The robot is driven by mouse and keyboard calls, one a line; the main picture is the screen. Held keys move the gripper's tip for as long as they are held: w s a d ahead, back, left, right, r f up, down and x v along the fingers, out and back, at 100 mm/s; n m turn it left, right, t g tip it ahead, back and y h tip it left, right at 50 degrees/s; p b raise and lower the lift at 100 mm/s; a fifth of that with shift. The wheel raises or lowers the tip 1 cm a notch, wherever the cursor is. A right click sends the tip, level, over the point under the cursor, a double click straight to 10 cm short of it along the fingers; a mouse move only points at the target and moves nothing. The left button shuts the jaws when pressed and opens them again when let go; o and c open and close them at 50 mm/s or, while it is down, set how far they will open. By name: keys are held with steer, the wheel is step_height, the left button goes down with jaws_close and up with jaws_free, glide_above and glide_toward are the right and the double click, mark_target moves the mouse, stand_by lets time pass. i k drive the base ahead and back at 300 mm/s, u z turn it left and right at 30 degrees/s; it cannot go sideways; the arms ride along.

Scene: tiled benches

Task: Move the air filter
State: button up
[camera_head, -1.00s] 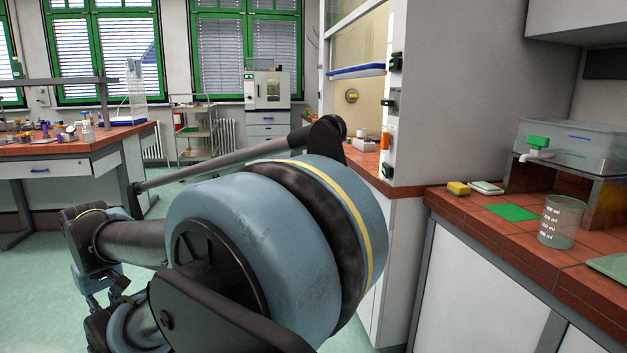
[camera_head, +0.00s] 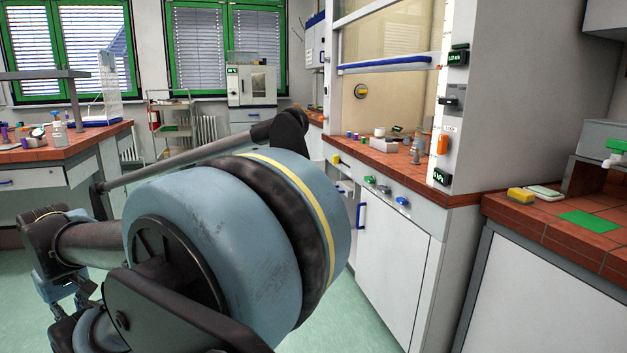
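I cannot make out an air filter for certain in the head view. Several small items, including a whitish box (camera_head: 383,145) and a grey bottle-like thing (camera_head: 417,150), stand on the tiled top inside the fume hood; they are too small to identify. My folded arm fills the lower left and middle. Part of what looks like my gripper (camera_head: 62,292) shows at the lower left edge, partly hidden by my arm links. Its fingertips are not clear, and I see nothing held in it. It is well away from the benches.
The fume hood's sash (camera_head: 388,64) is raised. To the right, a tiled bench (camera_head: 545,222) holds a yellow sponge (camera_head: 521,195) and a green mat (camera_head: 589,221). Another bench (camera_head: 75,150) with small items stands at left. Green floor (camera_head: 335,325) is free before the hood cabinet.

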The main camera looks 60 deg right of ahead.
mark_target(352, 188)
steer(key=i, duration=2.25)
steer(key=z, duration=3.2)
steer(key=i, duration=1.05)
steer(key=u, duration=0.05)
